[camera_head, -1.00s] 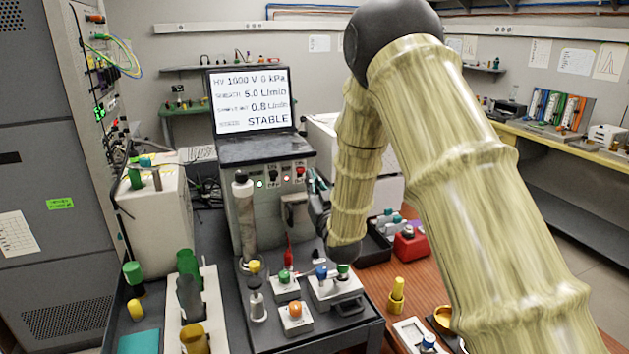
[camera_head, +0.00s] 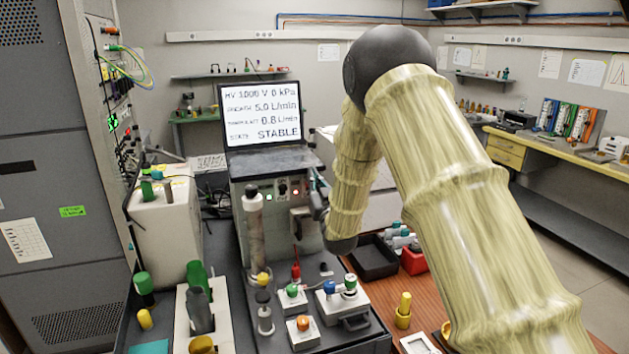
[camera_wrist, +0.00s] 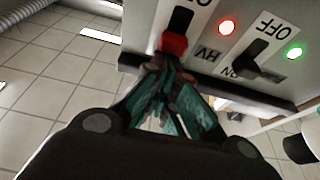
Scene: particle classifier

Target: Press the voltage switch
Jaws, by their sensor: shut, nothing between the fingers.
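The voltage switch (camera_wrist: 173,43), marked HV, is a black lever with a red tip on the front panel of the grey instrument. My gripper (camera_wrist: 163,61) is shut and empty, its teal fingertips right at the red tip in the wrist view; whether they touch it I cannot tell. In the head view my gripper (camera_head: 315,190) is at the right side of the panel (camera_head: 270,195) and hides part of it. The screen (camera_head: 262,115) reads HV 1000 V, 0 kPa and STABLE.
A black switch (camera_wrist: 254,60) marked ON and OFF sits beside the HV switch, between a red lamp (camera_wrist: 226,27) and a green lamp (camera_wrist: 294,53). A grey column (camera_head: 256,225) stands left of the panel. Small knobbed boxes (camera_head: 305,335) lie in front.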

